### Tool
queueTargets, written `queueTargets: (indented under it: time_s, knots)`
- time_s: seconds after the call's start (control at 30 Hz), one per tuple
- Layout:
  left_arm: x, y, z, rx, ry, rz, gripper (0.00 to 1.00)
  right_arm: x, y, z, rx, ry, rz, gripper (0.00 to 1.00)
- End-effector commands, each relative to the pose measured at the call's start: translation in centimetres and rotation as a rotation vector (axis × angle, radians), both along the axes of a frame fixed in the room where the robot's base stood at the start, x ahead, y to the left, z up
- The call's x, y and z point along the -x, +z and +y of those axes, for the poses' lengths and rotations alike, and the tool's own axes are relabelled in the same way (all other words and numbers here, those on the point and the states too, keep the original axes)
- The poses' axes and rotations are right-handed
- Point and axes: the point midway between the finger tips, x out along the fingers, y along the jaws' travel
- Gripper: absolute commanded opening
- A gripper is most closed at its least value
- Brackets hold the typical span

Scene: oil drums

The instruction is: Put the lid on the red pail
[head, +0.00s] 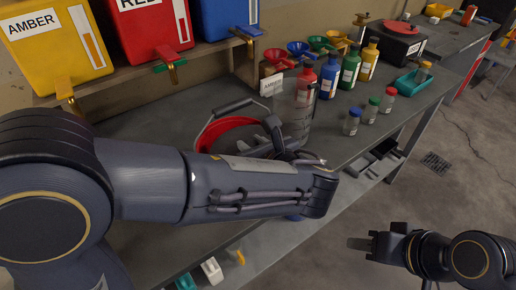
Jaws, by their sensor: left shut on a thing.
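The red pail (228,125) stands on the grey bench in the middle of the head view. Its red upper edge and raised wire handle (233,105) show, while my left forearm hides its lower part. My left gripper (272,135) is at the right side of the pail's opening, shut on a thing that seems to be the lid. The lid is mostly hidden, so I cannot tell whether it touches the rim. My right gripper (365,243) is off the bench at the lower right, over the floor, with its jaws seen too edge-on to judge.
A clear pitcher (300,118) stands close behind my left gripper. Several coloured bottles (328,76), small jars (351,122) and funnels (277,60) stand to the right. Amber, red and blue drums (150,25) sit on a shelf behind. A black box with a red disc (395,42) stands farther back.

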Motion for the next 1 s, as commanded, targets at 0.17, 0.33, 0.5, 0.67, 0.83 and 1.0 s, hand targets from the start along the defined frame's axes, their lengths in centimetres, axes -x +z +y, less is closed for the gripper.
queueTargets:
  time_s: [0.17, 0.33, 0.5, 0.67, 0.83, 1.0]
  knots:
    - [-1.1, 0.0, 0.8, 0.000, 0.003, 0.000, 0.02, 0.0, 0.1, 0.0, 0.000, 0.000, 0.000, 0.36]
    - [-2.0, -0.1, 1.5, 0.000, 0.003, 0.000, 0.02, 0.0, 0.2, 0.0, 0.000, 0.000, 0.000, 0.36]
    - [-3.0, -0.1, 2.1, 0.000, 0.002, 0.000, 0.02, 0.0, 0.3, 0.0, 0.000, 0.000, 0.000, 0.36]
    - [-3.9, -0.2, 2.8, 0.001, 0.002, 0.001, 0.02, 0.0, 0.4, 0.0, 0.000, 0.000, 0.000, 0.36]
    - [-4.9, -0.2, 3.5, 0.000, 0.002, 0.000, 0.02, 0.0, 0.4, 0.0, 0.000, 0.000, 0.000, 0.36]
    - [-5.6, -0.3, 4.0, 0.001, 0.002, 0.001, 0.02, 0.0, 0.5, 0.0, 0.000, 0.000, 0.000, 0.36]
